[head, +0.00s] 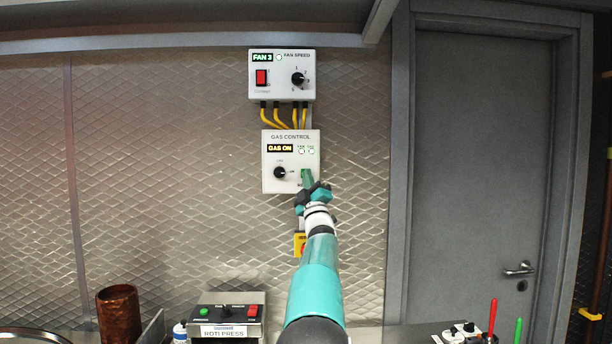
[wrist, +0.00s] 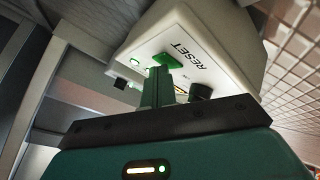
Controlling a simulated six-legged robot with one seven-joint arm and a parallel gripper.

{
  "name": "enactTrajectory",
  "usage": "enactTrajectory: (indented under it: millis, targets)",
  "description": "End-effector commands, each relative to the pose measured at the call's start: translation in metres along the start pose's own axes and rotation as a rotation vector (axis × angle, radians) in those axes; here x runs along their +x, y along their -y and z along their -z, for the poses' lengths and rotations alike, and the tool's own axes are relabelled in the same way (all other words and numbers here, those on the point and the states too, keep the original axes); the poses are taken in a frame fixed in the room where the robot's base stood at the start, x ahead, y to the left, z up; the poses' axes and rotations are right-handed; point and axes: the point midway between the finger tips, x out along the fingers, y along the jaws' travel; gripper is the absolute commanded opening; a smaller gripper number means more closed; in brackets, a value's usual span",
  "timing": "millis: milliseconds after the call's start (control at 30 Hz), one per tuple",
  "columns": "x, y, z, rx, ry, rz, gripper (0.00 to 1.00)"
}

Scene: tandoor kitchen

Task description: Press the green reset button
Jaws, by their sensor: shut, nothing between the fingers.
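The white gas control box (head: 269,184) hangs on the wall in the head view, with a lit "GAS ON" display (head: 280,148) and a black knob (head: 280,172). In the wrist view the green reset button (wrist: 168,60) shows beside the word RESET on the box face (wrist: 215,50). My gripper (head: 306,179) is at the lower right of the box in the head view and largely covers the button there. In the wrist view my shut, empty fingers (wrist: 168,84) point at the button, their tips at or very near it. I cannot tell whether they touch or press it.
The fan speed box (head: 282,92) hangs just above, joined by yellow cables (head: 283,118). A yellow box (head: 299,244) sits on the wall below, partly behind my arm. A roti press panel (head: 225,318) and brown cylinder (head: 119,312) stand low left. A grey door (head: 480,170) is at right.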

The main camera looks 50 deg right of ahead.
Motion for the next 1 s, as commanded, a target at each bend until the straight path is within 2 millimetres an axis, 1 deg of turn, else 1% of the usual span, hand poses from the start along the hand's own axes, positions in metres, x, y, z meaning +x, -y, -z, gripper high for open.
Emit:
enactTrajectory:
  millis: [167, 467, 800, 1000]
  targets:
    - [-0.002, -0.001, 0.001, 0.000, 0.001, 0.000, 0.00]
    - [-0.012, -0.008, 0.008, 0.000, 0.001, 0.000, 0.00]
    - [-0.013, -0.009, 0.010, 0.000, 0.000, 0.000, 0.00]
    - [-0.024, -0.018, 0.019, 0.000, 0.000, -0.001, 0.00]
